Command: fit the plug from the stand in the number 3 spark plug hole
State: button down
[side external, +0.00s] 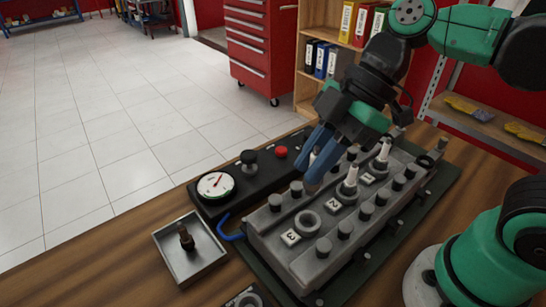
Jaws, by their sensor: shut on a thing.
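The number 3 hole (307,222) is an open round well beside the "3" label (290,237), at the near left end of the grey cylinder head (322,258). My gripper (315,166) has blue fingers and is above the head, a little beyond and above the number 3 hole. It is shut on a spark plug (314,155); a bit of its white body shows between the fingers, and its lower end is hard to make out. White plugs stand upright in the number 2 hole (351,178) and the number 1 hole (384,150).
A gauge (216,185), black knob and red button sit on a dark panel behind the head. A blue hooked tool (230,236) lies between. A dark part (248,299) is cut off below.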

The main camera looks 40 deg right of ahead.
aim_at(312, 195)
jog(key=shift+d+f, duration=0.1)
jog(key=shift+f, duration=2.65)
jog(key=shift+f, duration=0.3)
jog(key=shift+f, duration=0.25)
jog(key=shift+f, duration=0.3)
dwell(0.5)
jog(key=shift+c, duration=1.5)
grip_release()
jog(key=shift+r, duration=0.1)
jog(key=shift+r, duration=3.4)
